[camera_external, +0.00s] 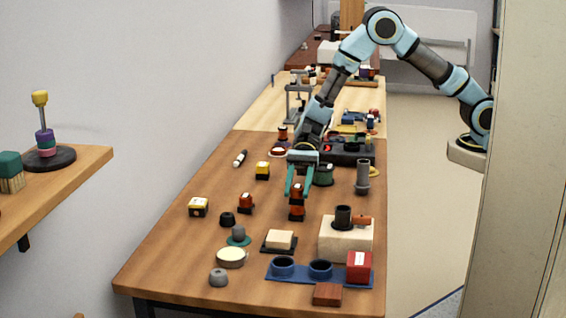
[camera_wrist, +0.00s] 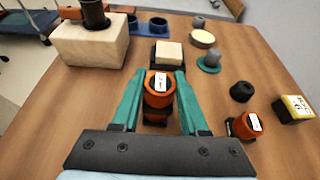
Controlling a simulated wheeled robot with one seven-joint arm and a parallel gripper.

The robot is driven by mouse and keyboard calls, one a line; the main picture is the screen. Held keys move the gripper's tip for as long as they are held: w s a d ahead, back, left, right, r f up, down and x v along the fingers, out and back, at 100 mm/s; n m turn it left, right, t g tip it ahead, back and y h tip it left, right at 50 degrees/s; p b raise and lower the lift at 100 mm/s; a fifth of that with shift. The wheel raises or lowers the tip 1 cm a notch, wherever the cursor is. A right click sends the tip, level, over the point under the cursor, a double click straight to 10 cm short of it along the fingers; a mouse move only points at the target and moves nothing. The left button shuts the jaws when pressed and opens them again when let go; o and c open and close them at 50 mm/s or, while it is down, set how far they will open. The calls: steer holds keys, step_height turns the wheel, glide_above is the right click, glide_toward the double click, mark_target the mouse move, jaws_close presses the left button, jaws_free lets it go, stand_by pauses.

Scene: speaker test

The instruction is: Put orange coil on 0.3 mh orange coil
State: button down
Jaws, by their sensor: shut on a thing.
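My gripper (camera_external: 300,188), with teal fingers, points down over the middle of the brown table. In the wrist view my gripper (camera_wrist: 158,85) is shut on an orange coil (camera_wrist: 160,97) with a white label on top. The held coil (camera_external: 298,189) is upright, right above another orange coil (camera_external: 297,213) on a dark base. In the wrist view this lower coil (camera_wrist: 157,114) is mostly hidden by the held one. I cannot tell whether the two touch. A third orange coil (camera_external: 246,200) with a white label stands to the left; it shows at the right in the wrist view (camera_wrist: 250,124).
A pale block (camera_external: 346,240) bearing a dark cylinder stands at front right. A blue two-cup holder (camera_external: 301,270) and a red block (camera_external: 359,265) are at the front edge. Yellow-black blocks (camera_external: 198,207) (camera_external: 262,170) stand left.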

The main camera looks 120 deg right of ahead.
steer(key=shift+c, duration=2.2)
jaws_free()
steer(key=shift+s+d+r, duration=0.1)
steer(key=shift+d+r, duration=0.05)
steer(key=shift+r, duration=0.05)
steer(key=b+v, duration=0.1)
steer(key=v, duration=1)
steer(key=s+a+f+n+g+h, duration=0.2)
steer(key=s+a+n+g+h, duration=0.5)
steer(key=s+a+n, duration=1.1)
steer(key=s+n+h, duration=0.2)
steer(key=n, duration=0.6)
steer(key=shift+a+f+g+h, duration=0.25)
steer(key=shift+a+g+h, duration=0.05)
steer(key=shift+g, duration=0.1)
